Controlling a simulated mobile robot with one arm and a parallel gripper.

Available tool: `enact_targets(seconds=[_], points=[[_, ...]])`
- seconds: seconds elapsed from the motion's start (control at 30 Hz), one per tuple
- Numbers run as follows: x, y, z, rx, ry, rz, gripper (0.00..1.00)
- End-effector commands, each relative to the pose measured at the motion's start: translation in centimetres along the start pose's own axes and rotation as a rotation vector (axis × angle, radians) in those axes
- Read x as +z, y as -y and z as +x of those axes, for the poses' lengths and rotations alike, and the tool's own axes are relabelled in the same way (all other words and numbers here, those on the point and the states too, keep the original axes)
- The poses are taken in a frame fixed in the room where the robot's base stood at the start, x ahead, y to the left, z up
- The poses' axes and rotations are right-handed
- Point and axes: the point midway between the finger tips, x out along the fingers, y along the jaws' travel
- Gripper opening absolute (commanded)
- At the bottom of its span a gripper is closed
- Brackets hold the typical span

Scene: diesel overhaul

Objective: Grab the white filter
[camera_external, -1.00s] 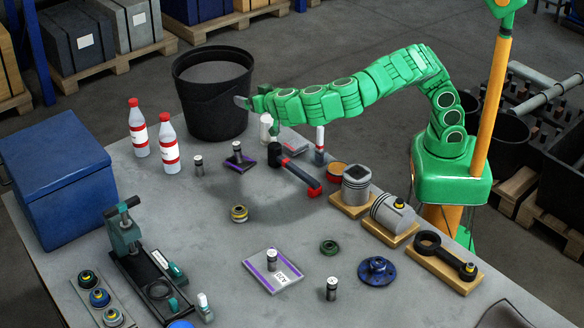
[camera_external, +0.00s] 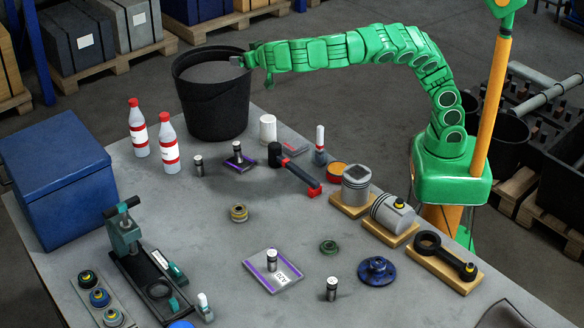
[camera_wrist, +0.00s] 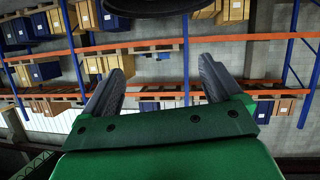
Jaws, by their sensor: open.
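The white filter (camera_external: 268,129) stands upright as a short white cylinder near the back edge of the grey workbench, in the external view. It is to the right of the black bucket and just behind the hammer head. My gripper (camera_external: 238,61) is raised above and left of it, by the bucket's rim, and is apart from the filter. In the wrist view my gripper (camera_wrist: 160,85) shows two dark fingers spread apart with nothing between them. The filter is not visible in the wrist view.
A hammer (camera_external: 295,170), a white-topped tool (camera_external: 320,145) and a purple-edged plate (camera_external: 240,161) lie close to the filter. Two red-capped bottles (camera_external: 168,145) stand left. The middle of the workbench (camera_external: 200,215) is mostly clear.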

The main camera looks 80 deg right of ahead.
Motion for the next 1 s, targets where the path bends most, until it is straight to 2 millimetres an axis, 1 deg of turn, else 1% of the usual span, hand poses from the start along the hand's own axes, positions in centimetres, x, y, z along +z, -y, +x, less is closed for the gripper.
enact_targets(seconds=[0.1,0.17,0.2,0.33,0.43,0.57,0.7,0.83,0.9,1.0], points=[[-2.5,-2.7,3.0,0.007,0.045,-0.029,0.92],[-3.7,-4.3,4.8,0.003,0.073,-0.051,0.92],[-4.3,-5.4,6.1,-0.001,0.094,-0.069,0.92],[-6.0,-9.1,10.1,-0.028,0.163,-0.125,0.92],[-6.5,-12.0,12.8,-0.058,0.216,-0.168,0.92],[-6.5,-15.1,16.0,-0.120,0.278,-0.222,0.92],[-5.8,-18.1,18.7,-0.206,0.333,-0.278,0.92],[-4.3,-20.2,20.6,-0.307,0.374,-0.327,0.92],[-3.5,-21.1,21.3,-0.366,0.390,-0.352,0.92],[-2.2,-21.9,22.0,-0.459,0.398,-0.383,0.92]])
